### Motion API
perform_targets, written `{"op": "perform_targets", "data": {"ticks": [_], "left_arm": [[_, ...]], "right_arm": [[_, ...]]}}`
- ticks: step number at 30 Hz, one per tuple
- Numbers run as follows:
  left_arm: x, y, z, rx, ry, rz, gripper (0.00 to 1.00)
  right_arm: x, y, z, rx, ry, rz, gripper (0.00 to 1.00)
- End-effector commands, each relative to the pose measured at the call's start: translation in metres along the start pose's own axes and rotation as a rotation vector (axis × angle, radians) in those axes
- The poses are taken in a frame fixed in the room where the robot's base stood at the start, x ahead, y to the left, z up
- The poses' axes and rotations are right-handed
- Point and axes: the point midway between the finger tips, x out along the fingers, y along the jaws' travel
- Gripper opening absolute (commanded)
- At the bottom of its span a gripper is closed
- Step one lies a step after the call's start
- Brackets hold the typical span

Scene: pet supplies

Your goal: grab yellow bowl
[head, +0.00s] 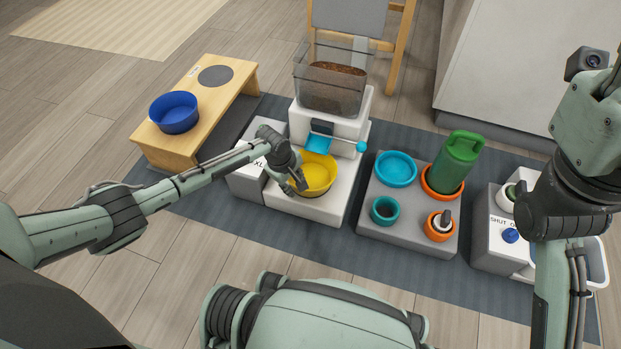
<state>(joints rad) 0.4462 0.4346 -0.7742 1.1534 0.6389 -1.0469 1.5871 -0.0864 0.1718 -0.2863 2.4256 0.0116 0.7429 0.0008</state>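The yellow bowl (318,176) sits on the white base of the food dispenser (318,207), below the blue spout. My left gripper (301,186) is at the bowl's left front rim, pointing down. Its fingers are small and dark and overlap the rim, so I cannot tell whether they are closed on it. My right arm rises at the right edge of the head view, and its gripper does not show.
A blue bowl (174,112) stands on a wooden stand (222,106) at the left. A grey tray (394,235) right of the dispenser holds a cyan bowl (396,168), a green bottle (456,163) and small cups. A white box (497,238) stands farther right.

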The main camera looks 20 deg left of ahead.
Motion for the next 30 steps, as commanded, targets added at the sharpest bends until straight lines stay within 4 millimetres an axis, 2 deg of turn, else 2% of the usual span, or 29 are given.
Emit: {"op": "perform_targets", "data": {"ticks": [4, 11, 26, 30], "left_arm": [[-0.0009, 0.0001, -0.0001, 0.0, 0.0, 0.0, 0.28], [-0.0009, -0.0001, -0.0002, 0.0, 0.0, 0.0, 0.01], [-0.002, 0.0006, -0.0004, 0.0, 0.0, 0.001, 0.0], [-0.0092, 0.0024, -0.0002, -0.001, 0.0, 0.002, 0.0]], "right_arm": [[0.0008, 0.0002, -0.0001, 0.0, -0.001, 0.0, 0.4], [0.0006, 0.0002, 0.0, 0.0, -0.001, 0.0, 0.4], [0.0012, 0.0003, 0.0001, -0.001, -0.001, 0.0, 0.4], [0.0064, 0.001, -0.0014, -0.001, 0.003, 0.001, 0.4]]}}
